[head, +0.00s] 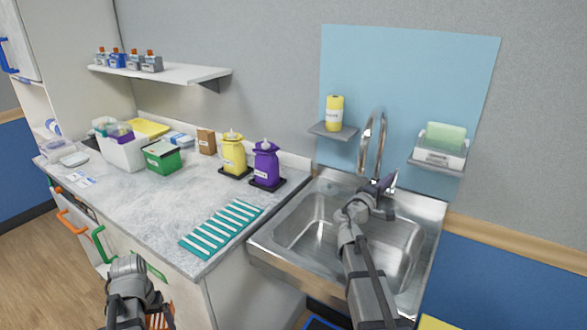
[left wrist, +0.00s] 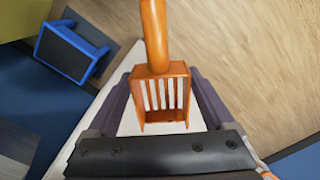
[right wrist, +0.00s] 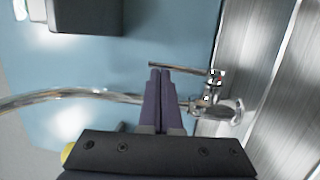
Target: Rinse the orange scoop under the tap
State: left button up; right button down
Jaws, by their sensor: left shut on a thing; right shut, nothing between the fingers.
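The orange scoop (left wrist: 162,75) has a slotted head and a thick handle. My left gripper (left wrist: 163,95) is shut on its head in the left wrist view. In the head view, part of the scoop (head: 158,319) shows at the bottom edge, left of the sink and in front of the counter. The metal tap (head: 373,140) arches over the steel sink (head: 292,233). My right gripper (head: 388,184) is shut and empty at the tap's base. In the right wrist view its fingertips (right wrist: 160,76) are at the tap's thin lever (right wrist: 185,68); contact is unclear. I see no water running.
Purple (head: 266,163) and yellow (head: 233,154) pump bottles stand on the counter left of the sink, behind a teal striped mat (head: 222,228). Small shelves beside the tap hold a yellow bottle (head: 335,113) and a green sponge (head: 445,136). A blue stool (left wrist: 70,52) stands on the floor.

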pick_arm(q)
jog(key=shift+r, duration=0.1)
pick_arm(e)
jog(key=shift+x, duration=0.95)
pick_arm(q)
jog(key=shift+s+a+r+p, duration=0.1)
jog(key=shift+s+r+p, duration=0.05)
jog(key=shift+r+p, duration=0.25)
pick_arm(e)
jog(key=shift+w+d+r, duration=0.55)
jog(key=shift+w+d, duration=0.1)
jog(key=shift+w, duration=0.15)
pick_arm(q)
jog(key=shift+a+r, duration=0.1)
jog(key=shift+a, duration=0.65)
jog(key=shift+d+r+p, duration=0.1)
jog(key=shift+r+p, duration=0.15)
jog(key=shift+p, duration=0.15)
pick_arm(e)
jog(key=r+v, duration=0.3)
jog(key=v, duration=2.1)
jog(key=shift+s+a+r, duration=0.2)
jog(key=shift+s+a, duration=0.15)
